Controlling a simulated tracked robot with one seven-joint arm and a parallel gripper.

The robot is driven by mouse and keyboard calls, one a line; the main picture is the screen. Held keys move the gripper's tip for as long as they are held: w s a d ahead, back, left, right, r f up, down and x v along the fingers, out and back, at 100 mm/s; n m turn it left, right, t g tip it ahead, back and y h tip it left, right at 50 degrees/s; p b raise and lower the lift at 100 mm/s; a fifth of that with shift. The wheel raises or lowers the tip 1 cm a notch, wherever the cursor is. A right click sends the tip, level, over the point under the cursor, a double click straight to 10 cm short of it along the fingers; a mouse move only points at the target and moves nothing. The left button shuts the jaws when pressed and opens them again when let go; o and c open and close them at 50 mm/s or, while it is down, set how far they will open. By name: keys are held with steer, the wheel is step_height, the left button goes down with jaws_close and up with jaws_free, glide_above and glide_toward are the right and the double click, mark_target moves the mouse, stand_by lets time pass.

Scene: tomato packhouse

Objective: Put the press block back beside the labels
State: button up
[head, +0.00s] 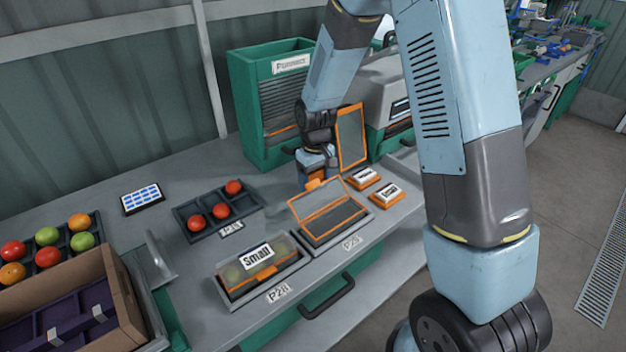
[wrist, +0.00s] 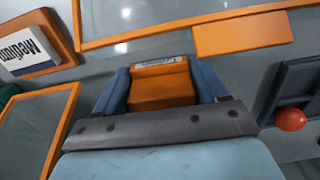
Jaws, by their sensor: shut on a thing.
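My gripper (head: 304,182) is low over the bench, just behind the open punnet at P29. In the wrist view its blue fingers (wrist: 161,88) are shut on an orange block, the press block (wrist: 160,84), which has a pale strip along its far edge. Two white labels on orange bases, one behind (head: 362,177) and one in front (head: 388,192), lie to the right of the open punnet. In the wrist view a label reading "Medium" (wrist: 28,51) is at upper left, apart from the block.
The open punnet (head: 330,222) has its orange-rimmed lid raised, its tab (wrist: 243,33) near my gripper. An upright orange-framed panel (head: 351,137) stands close to my gripper. A closed "Small" punnet (head: 258,270) sits at P28. A dark tray (head: 250,200) holds tomatoes on the left.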

steer(key=shift+f, duration=0.35)
stand_by(0.3)
steer(key=o, duration=0.9)
steer(key=shift+c, duration=1.2)
steer(key=shift+r, duration=3.55)
